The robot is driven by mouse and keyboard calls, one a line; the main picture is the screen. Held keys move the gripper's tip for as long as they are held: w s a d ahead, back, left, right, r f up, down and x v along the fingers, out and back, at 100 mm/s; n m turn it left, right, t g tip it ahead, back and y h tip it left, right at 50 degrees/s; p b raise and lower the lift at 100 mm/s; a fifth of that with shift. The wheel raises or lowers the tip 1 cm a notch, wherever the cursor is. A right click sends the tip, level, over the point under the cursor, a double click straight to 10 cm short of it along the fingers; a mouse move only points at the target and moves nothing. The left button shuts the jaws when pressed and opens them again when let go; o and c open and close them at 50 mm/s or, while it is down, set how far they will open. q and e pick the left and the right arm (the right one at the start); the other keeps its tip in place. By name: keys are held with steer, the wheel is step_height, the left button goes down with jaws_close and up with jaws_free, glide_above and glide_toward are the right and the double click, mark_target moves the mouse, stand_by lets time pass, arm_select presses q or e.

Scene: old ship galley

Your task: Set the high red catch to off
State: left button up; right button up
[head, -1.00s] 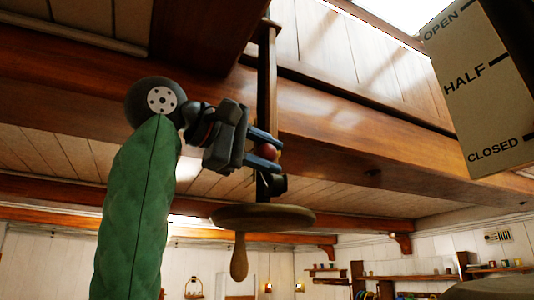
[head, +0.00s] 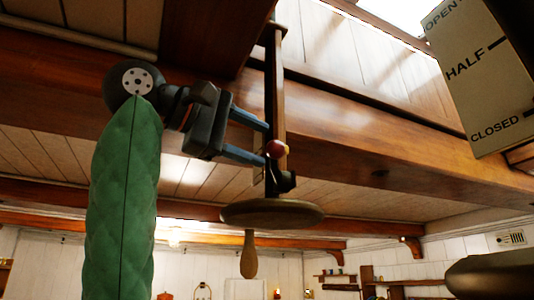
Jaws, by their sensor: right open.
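My right gripper (head: 267,145) reaches in from the left on the green-sleeved arm. Its two blue fingers are spread apart and empty. Their tips end close to the knob's left side, one above its level and one slightly below. I cannot tell whether they touch it. My left gripper is not in view.
A round wooden disc (head: 272,214) with a hanging wooden handle (head: 249,254) is below the knob. A wooden beam (head: 390,150) crosses behind the post. A board marked OPEN, HALF and CLOSED (head: 480,95) hangs at upper right. Shelves (head: 385,284) are far back.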

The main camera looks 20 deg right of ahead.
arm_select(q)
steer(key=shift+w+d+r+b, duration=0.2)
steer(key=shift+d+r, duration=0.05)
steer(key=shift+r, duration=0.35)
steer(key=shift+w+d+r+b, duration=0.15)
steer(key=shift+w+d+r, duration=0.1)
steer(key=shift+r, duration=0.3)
arm_select(e)
steer(key=shift+v, duration=1.5)
